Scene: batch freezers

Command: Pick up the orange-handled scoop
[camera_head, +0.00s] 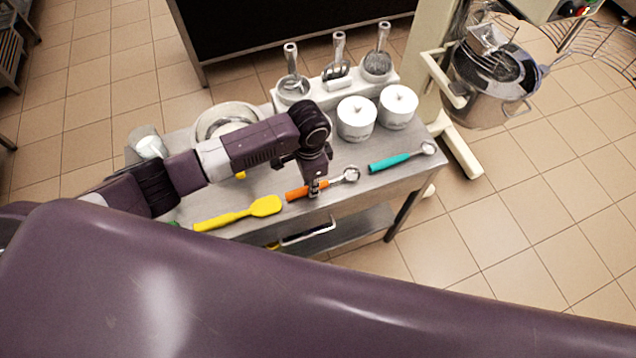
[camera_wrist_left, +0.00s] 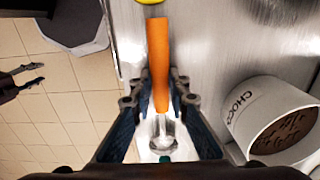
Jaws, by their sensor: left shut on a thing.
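The scoop has an orange handle (camera_head: 296,193) and a round metal bowl (camera_head: 351,174). It is at the near side of the metal table (camera_head: 377,187). My left gripper (camera_head: 314,188) points down over the handle, near the bowl end, and is shut on it. In the left wrist view the orange handle (camera_wrist_left: 158,55) runs up from between the fingers (camera_wrist_left: 160,92), with the bowl (camera_wrist_left: 162,135) below. I cannot tell whether the scoop touches the table. My right gripper (camera_wrist_left: 32,76) shows at the left edge of the left wrist view, its fingers apart and empty.
A yellow spatula (camera_head: 238,214) lies left of the scoop, a teal-handled scoop (camera_head: 395,162) right. Behind stand two white tubs (camera_head: 356,120) (camera_head: 398,106), a metal bowl (camera_head: 226,119) and a white holder (camera_head: 336,86) with three metal scoops. A mixer (camera_head: 490,85) stands at right.

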